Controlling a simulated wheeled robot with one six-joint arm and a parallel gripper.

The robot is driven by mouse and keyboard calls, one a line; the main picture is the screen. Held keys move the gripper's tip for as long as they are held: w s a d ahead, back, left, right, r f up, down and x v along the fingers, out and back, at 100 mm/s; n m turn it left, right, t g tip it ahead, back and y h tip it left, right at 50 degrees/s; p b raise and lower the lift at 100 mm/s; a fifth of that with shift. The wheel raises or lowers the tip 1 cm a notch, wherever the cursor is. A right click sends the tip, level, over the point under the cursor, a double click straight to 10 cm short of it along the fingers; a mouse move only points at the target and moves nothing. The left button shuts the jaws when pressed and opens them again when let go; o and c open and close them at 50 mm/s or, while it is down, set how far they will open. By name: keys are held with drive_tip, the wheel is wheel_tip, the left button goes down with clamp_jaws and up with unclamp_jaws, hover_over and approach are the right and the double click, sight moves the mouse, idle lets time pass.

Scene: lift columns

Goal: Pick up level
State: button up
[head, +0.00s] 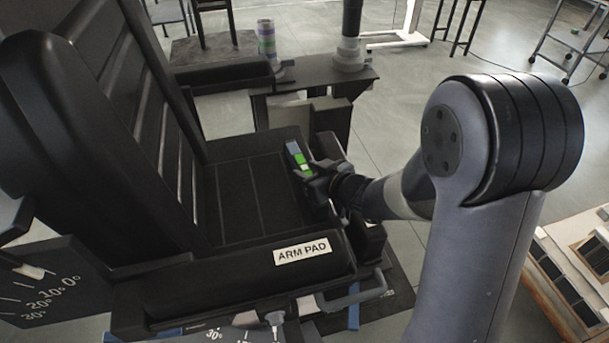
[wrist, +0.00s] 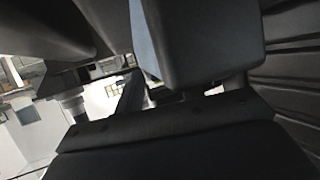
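The level (head: 297,156) is a small bar with a blue-grey end and bright green and white parts. It shows in the head view over the right part of the black chair seat (head: 235,197), tilted in the picture. My gripper (head: 314,178) is at its lower end and covers part of it. The fingers are dark and small there, so I cannot tell whether they are closed on the level or only beside it. In the wrist view large dark shapes fill most of the picture, and I cannot make out the level for certain.
The near armrest, with an ARM PAD label (head: 302,251), lies in front of the seat. The far armrest (head: 225,75) and the tall backrest (head: 110,110) bound the seat. Open floor (head: 395,95) lies beyond the chair.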

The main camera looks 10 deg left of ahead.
sight(310, 174)
drive_tip(key=shift+s+f, duration=0.1)
drive_tip(key=shift+f, duration=0.05)
drive_tip(key=c, duration=0.4)
clamp_jaws()
wheel_tip(310, 174, up, 10)
drive_tip(key=p, duration=0.3)
